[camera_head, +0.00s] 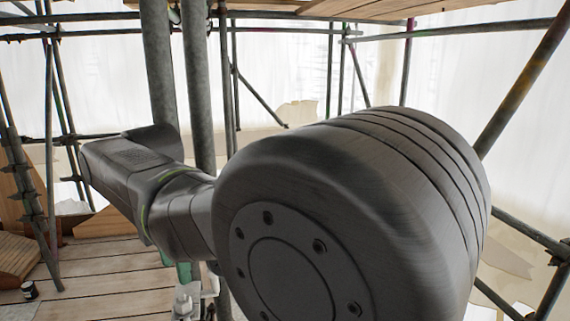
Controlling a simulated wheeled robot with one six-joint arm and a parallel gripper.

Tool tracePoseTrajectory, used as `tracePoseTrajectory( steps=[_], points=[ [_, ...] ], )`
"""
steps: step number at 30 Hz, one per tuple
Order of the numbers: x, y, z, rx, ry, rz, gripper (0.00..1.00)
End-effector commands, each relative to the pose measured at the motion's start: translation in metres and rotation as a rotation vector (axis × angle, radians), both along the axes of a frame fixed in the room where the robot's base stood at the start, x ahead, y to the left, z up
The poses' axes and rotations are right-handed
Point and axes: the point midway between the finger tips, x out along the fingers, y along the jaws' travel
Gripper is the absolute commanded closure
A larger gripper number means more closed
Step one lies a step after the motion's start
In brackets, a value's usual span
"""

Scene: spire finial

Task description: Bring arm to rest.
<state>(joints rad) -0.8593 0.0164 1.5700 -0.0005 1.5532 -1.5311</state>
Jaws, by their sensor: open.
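My own arm fills the middle and right of the head view. A large dark grey round joint (350,200) of mine is very close to the camera, and a dark link (150,185) of mine reaches back to the left. I cannot make out my gripper; its fingers do not show. A small pale metal piece (185,300) shows low in the middle beside the round joint, with something green above it. I cannot tell what these are.
Grey scaffold tubes (198,90) stand upright behind my arm, with rails crossing. A plank deck (110,275) lies at lower left, with a small dark pot (29,290) on it. Boards (380,9) hang overhead. Pale sheeting (280,65) closes the back.

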Motion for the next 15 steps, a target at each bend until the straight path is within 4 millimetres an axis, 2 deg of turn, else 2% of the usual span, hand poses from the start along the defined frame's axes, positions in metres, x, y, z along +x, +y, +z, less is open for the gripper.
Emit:
tracePoseTrajectory(
  steps=[8,15],
  points=[
    [0.000,0.000,0.047,0.003,-0.003,0.000,0.50],
    [-0.001,-0.001,0.006,-0.004,0.003,0.000,0.50]
  ],
)
